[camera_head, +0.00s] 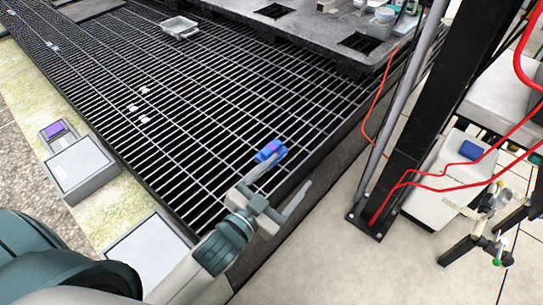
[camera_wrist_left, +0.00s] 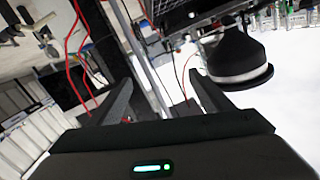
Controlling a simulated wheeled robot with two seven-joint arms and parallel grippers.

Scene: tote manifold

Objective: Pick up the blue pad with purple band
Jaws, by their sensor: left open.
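The blue pad with a purple band (camera_head: 270,150) shows in the head view near the right edge of the dark grating. My left gripper (camera_head: 290,174) reaches in from below with its two fingers spread apart. The tip of its left finger overlaps the pad's lower edge in the picture; I cannot tell whether they touch. The gap between the fingers looks empty. In the left wrist view the open fingers (camera_wrist_left: 162,90) show with nothing between them, and I cannot make out the pad there. My right gripper is not in view.
A dark upright post (camera_head: 405,150) stands right of the grating, with red cables (camera_head: 440,178) around it. A white box (camera_head: 447,190) carries a blue item (camera_head: 471,150). A clear tray (camera_head: 179,28) lies at the far end of the grating.

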